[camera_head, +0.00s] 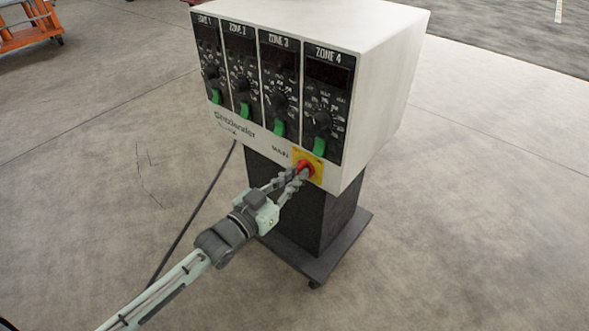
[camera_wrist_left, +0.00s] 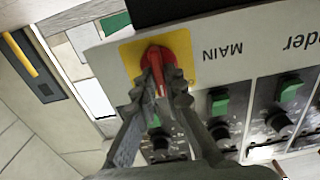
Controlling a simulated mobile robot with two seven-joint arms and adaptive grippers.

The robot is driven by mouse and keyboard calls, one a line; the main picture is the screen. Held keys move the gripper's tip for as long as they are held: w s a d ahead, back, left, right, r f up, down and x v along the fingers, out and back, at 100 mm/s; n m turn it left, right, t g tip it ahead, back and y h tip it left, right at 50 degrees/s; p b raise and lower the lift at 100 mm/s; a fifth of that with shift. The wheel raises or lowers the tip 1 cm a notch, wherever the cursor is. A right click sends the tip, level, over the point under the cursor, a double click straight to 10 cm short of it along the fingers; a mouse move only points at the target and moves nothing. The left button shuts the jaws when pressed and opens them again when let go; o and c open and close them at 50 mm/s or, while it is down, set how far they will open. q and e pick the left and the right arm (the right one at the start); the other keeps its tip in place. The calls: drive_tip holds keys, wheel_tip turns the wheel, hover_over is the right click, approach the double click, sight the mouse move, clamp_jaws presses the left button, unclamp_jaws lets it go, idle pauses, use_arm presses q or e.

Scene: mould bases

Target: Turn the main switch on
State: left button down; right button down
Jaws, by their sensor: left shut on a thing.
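The main switch is a red rotary knob (camera_head: 304,168) on a yellow plate (camera_head: 317,171), low on the front of a white control box (camera_head: 390,60). The word MAIN is printed beside it. My left gripper (camera_head: 298,176) reaches up from the lower left with its fingertips at the knob. In the left wrist view the fingers (camera_wrist_left: 162,85) are shut on the red knob (camera_wrist_left: 168,62), one on each side. That view is turned, so the MAIN label reads upside down. The fingers partly hide the knob. My right gripper is not in view.
Several zone panels with black dials and green switches (camera_head: 319,146) sit above the knob. The box stands on a dark pedestal (camera_head: 310,215) with a wheeled base (camera_head: 325,265). A dark cable (camera_head: 195,212) runs to the floor. An orange cart (camera_head: 25,35) stands far left. The surrounding floor is clear.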

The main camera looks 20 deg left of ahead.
use_arm(q)
drive_tip(key=shift+s+d+m+p, duration=0.15)
drive_tip(key=shift+m+p, duration=0.75)
drive_tip(key=shift+m, duration=1.2)
drive_tip(key=shift+w+d+m+p, duration=0.1)
drive_tip(key=shift+m+p, duration=0.8)
drive_tip(key=shift+m, duration=1.2)
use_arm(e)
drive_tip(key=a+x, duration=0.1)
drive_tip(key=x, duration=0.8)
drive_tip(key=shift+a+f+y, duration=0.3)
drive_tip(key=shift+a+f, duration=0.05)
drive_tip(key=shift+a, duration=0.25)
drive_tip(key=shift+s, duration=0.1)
use_arm(q)
drive_tip(key=c, duration=1.6)
unclamp_jaws()
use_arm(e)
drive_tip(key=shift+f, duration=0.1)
use_arm(q)
drive_tip(key=shift+f, duration=0.1)
drive_tip(key=v, duration=1.2)
